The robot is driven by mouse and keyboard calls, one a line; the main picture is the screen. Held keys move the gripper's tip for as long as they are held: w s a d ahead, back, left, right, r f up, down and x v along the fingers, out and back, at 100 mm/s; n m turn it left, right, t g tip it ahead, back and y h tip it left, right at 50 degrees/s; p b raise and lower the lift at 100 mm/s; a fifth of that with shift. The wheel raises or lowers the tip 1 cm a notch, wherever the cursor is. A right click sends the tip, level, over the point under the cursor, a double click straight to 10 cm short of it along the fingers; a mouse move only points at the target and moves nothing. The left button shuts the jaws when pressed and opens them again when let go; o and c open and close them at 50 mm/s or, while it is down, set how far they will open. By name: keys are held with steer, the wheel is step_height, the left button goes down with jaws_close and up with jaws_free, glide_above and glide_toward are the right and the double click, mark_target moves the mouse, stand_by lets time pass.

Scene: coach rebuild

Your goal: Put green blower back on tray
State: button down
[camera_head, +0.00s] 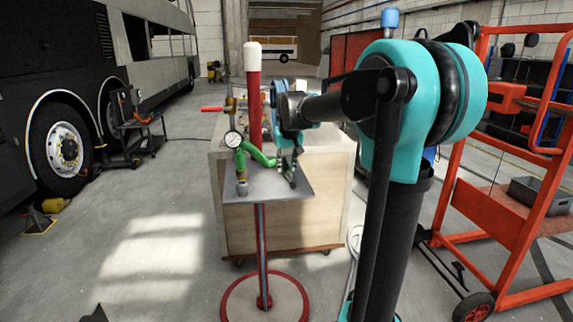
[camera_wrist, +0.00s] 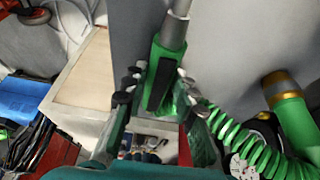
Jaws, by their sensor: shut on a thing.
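The tray (camera_head: 270,187) is a flat grey plate on a red stand. My gripper (camera_head: 290,165) is at the tray's right side, close to its surface. In the wrist view my gripper (camera_wrist: 158,92) is shut on the green blower (camera_wrist: 170,45), which has a grey metal nozzle pointing to the top of the picture. The grey plate (camera_wrist: 225,40) lies behind the blower there; I cannot tell whether they touch. A green coiled hose (camera_wrist: 235,135) runs to the right of the blower. In the head view, my gripper partly hides the blower.
A pressure gauge (camera_head: 233,139) and brass fitting (camera_head: 241,187) stand at the tray's left. The stand's red post (camera_head: 254,90) with a white cap rises behind it. A wooden cabinet (camera_head: 285,220) stands behind the tray. An orange trolley (camera_head: 500,210) is at right.

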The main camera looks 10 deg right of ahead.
steer(key=shift+s+f, duration=0.1)
steer(key=shift+f, duration=0.15)
stand_by(0.5)
steer(key=c, duration=1.1)
jaws_free()
steer(key=shift+c, duration=0.2)
